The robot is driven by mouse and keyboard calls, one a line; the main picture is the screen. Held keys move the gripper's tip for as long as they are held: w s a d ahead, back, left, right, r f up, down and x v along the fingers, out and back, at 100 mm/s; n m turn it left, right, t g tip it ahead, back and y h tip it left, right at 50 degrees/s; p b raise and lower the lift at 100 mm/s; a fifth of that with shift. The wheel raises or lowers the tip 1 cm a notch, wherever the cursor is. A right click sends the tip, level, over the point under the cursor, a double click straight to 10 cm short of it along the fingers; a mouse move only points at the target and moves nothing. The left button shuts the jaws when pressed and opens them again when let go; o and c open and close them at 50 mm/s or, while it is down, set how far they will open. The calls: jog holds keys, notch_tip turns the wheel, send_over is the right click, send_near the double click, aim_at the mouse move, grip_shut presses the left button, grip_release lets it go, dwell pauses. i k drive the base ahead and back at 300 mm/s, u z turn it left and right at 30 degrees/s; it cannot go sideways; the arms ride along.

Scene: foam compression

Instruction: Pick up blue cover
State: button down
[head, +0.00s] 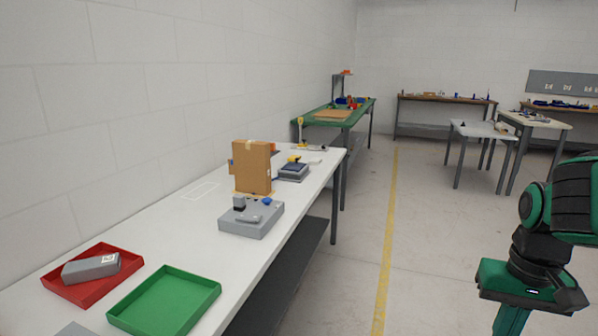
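A small blue piece (267,201), the only thing here that could be the blue cover, is at the back right of a grey fixture (263,227) on the white table. Whether it rests on the fixture or just behind it is too small to tell. The fixture also bears a dark upright block (239,202) and a low grey part (247,218). My green and black arm is at the right edge, well apart from the table. Its lower end runs off the bottom of the picture, and I do not see the gripper's fingers.
A cardboard box (252,168) stands behind the fixture, with a dark device (293,172) to its right. A red tray (131,263) holding a grey block (91,268) and an empty green tray (166,301) are at the near end. Clear floor lies right of the white table (172,234).

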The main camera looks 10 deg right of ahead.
aim_at(293, 166)
jog(key=z, duration=0.05)
jog(key=i, duration=1)
jog(key=u, duration=0.05)
jog(key=k, duration=1.15)
jog(key=z, duration=0.65)
jog(key=i, duration=1.1)
jog(key=z, duration=0.5)
jog(key=i, duration=1.1)
jog(key=u, duration=0.7)
jog(key=i, duration=1.1)
jog(key=u, duration=0.65)
